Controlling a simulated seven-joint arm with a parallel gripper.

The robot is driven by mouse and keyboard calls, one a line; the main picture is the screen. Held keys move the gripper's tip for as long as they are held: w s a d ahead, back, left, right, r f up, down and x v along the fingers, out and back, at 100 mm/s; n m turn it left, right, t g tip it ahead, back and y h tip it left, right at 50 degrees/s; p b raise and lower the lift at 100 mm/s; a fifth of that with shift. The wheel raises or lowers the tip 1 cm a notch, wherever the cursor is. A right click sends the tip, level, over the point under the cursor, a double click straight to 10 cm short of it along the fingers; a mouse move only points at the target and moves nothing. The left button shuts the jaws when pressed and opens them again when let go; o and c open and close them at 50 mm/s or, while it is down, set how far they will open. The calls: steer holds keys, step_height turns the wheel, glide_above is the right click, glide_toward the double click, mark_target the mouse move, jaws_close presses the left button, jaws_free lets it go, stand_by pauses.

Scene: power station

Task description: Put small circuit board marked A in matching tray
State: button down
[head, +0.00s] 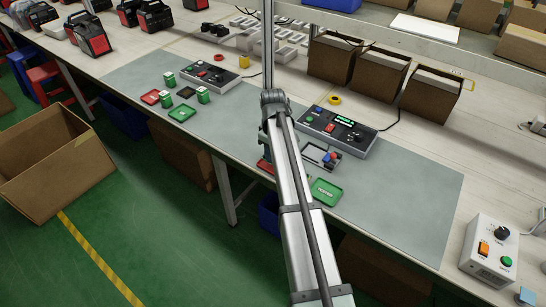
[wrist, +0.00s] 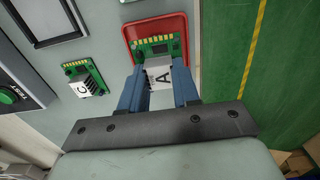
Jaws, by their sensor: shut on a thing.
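My gripper (wrist: 160,88) is shut on the small circuit board marked A (wrist: 160,76), a green board with gold contacts and a white label. The board is over a red tray (wrist: 152,26) in the wrist view; I cannot tell whether it touches the tray floor. In the head view a red tray (head: 264,166) shows partly behind my arm, and my gripper and the held board are hidden there. A second board marked C (wrist: 84,88) lies on the grey mat left of the red tray in the wrist view. A green tray (head: 325,191) lies right of my arm.
A control box (head: 337,130) with coloured buttons and a dark-framed holder (head: 320,157) stand close to the arm. Another control box (head: 210,75), a red tray (head: 151,97) and a green tray (head: 183,113) lie further left. The mat's right part (head: 410,195) is clear.

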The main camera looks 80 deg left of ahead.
steer(key=shift+f, duration=1.45)
steer(key=shift+f, duration=0.1)
steer(key=c, duration=1.1)
jaws_free()
step_height(320, 180, up, 12)
steer(key=shift+r, duration=0.1)
